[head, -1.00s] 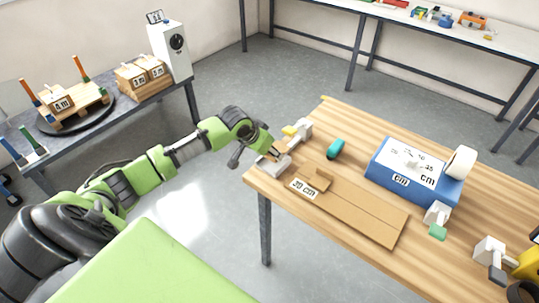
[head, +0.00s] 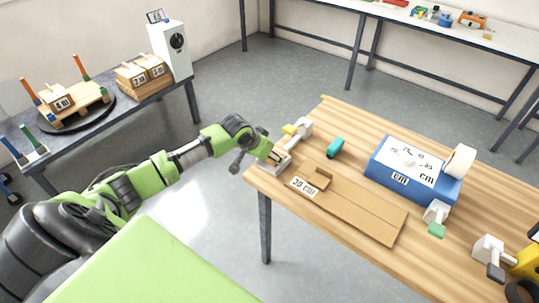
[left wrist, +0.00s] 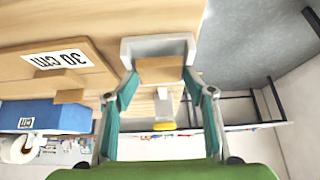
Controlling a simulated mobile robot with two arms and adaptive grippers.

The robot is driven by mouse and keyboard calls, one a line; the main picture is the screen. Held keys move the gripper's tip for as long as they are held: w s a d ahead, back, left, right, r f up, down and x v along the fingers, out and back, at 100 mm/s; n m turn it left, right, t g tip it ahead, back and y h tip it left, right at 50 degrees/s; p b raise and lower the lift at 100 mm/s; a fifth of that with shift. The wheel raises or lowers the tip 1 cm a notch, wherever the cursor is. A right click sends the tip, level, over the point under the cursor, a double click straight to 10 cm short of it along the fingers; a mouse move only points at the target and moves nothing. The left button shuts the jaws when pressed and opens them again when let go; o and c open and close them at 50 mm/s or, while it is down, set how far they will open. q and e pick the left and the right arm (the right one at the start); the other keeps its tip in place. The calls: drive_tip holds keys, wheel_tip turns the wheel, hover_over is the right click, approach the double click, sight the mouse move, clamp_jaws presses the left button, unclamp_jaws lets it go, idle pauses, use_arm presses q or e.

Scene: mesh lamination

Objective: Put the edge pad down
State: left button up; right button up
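The edge pad is a small tan block (left wrist: 161,70) between the fingertips of my left gripper (left wrist: 160,78) in the left wrist view. Both teal fingers converge on its sides and appear to touch it. Just beyond it is a grey U-shaped holder (left wrist: 157,42); the pad lies within its opening, though whether it rests on the bottom is hard to tell. In the head view my left gripper (head: 275,154) is low over this holder (head: 279,167) at the table's near left corner. My right gripper is not in view.
A flat cardboard piece labelled 30 cm (head: 360,212) lies beside the holder on the wooden table (head: 340,110). A white clamp with a yellow end (head: 303,128), a teal tool (head: 335,147) and a blue box (head: 410,180) stand farther off.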

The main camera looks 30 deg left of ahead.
use_arm(q)
drive_tip(key=shift+s+d+f, duration=0.1)
drive_tip(key=shift+s+f, duration=0.15)
drive_tip(key=shift+f, duration=0.5)
drive_tip(key=shift+r, duration=0.4)
drive_tip(key=w+b+v, duration=0.1)
drive_tip(key=v, duration=1.1)
drive_tip(key=shift+r, duration=0.65)
drive_tip(key=shift+s, duration=0.15)
